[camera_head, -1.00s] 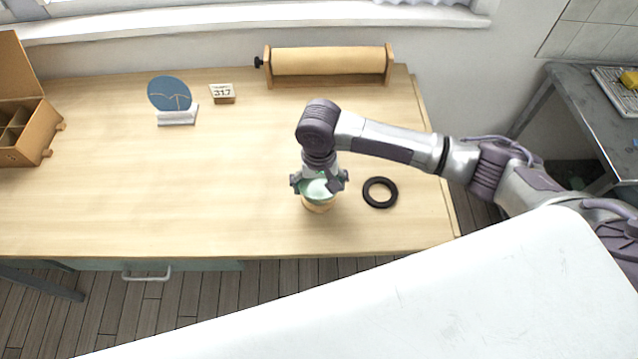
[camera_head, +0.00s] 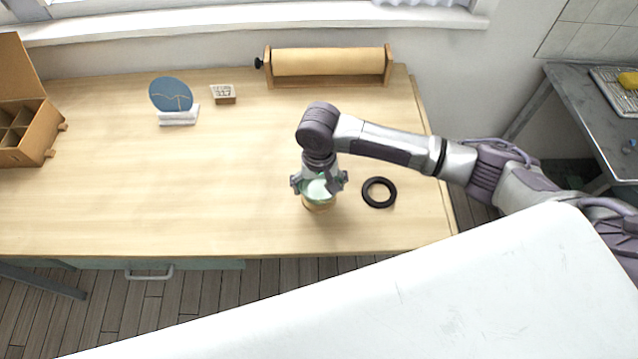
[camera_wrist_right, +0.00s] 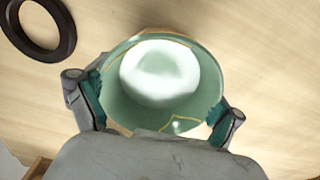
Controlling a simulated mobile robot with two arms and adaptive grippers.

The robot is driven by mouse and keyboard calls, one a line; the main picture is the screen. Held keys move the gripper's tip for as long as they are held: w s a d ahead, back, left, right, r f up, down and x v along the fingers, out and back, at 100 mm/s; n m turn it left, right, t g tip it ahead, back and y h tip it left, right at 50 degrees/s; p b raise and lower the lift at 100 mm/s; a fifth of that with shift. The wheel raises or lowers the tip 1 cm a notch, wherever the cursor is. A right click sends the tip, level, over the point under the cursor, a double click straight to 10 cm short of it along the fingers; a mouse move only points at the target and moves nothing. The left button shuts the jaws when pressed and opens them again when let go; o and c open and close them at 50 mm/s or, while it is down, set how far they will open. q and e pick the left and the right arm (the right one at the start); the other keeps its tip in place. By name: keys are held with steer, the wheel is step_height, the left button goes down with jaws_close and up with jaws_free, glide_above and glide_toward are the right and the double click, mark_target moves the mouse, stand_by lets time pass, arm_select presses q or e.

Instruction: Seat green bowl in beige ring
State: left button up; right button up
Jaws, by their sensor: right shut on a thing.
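The green bowl (camera_head: 318,188) is in my right gripper (camera_head: 319,184), over the middle-right of the wooden table. In the right wrist view, the bowl (camera_wrist_right: 155,85) shows its pale green inside with gold seam lines, and the fingers of my right gripper (camera_wrist_right: 155,108) grip it on opposite sides. The beige ring (camera_head: 318,206) shows just under the bowl, mostly hidden by it. I cannot tell whether the bowl touches the ring or is fully down in it. My left gripper is not in view.
A black ring (camera_head: 379,192) lies on the table right of the bowl; it also shows in the wrist view (camera_wrist_right: 42,28). A blue plate (camera_head: 170,94) on a white stand, a small card (camera_head: 223,94), a paper roll (camera_head: 328,62) and a compartment box (camera_head: 22,130) stand farther off. The table's left-middle is clear.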

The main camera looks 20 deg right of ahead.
mark_target(319, 189)
steer(key=shift+f+b, duration=0.35)
steer(key=shift+f, duration=0.85)
steer(key=o, duration=0.9)
steer(key=shift+o, duration=0.2)
step_height(319, 189, up, 8)
steer(key=p, duration=0.9)
steer(key=shift+p, duration=0.4)
